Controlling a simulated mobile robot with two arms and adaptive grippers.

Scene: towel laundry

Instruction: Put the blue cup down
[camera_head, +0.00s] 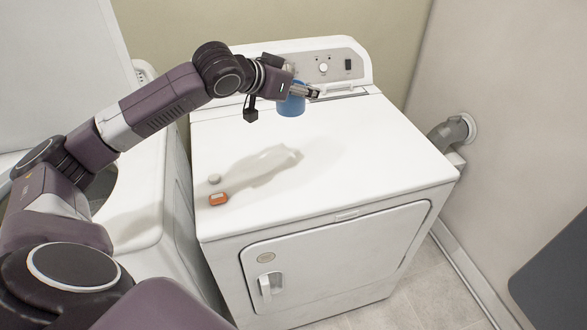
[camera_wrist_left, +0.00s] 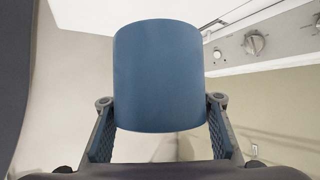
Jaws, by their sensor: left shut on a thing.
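The blue cup (camera_head: 291,104) is at the back of the white dryer top (camera_head: 360,150), near the control panel. My left gripper (camera_head: 312,92) is shut on the cup. In the left wrist view, the cup (camera_wrist_left: 158,75) stands between the two fingers of the left gripper (camera_wrist_left: 162,115), which grip its sides. I cannot tell whether the cup's base touches the dryer top. My right gripper is not in view.
An orange item (camera_head: 218,199) and a small whitish round item (camera_head: 214,179) lie on the dryer's front left. The control panel (camera_head: 335,66) rises behind. A washer (camera_head: 150,215) stands to the left. The dryer top's middle and right are clear.

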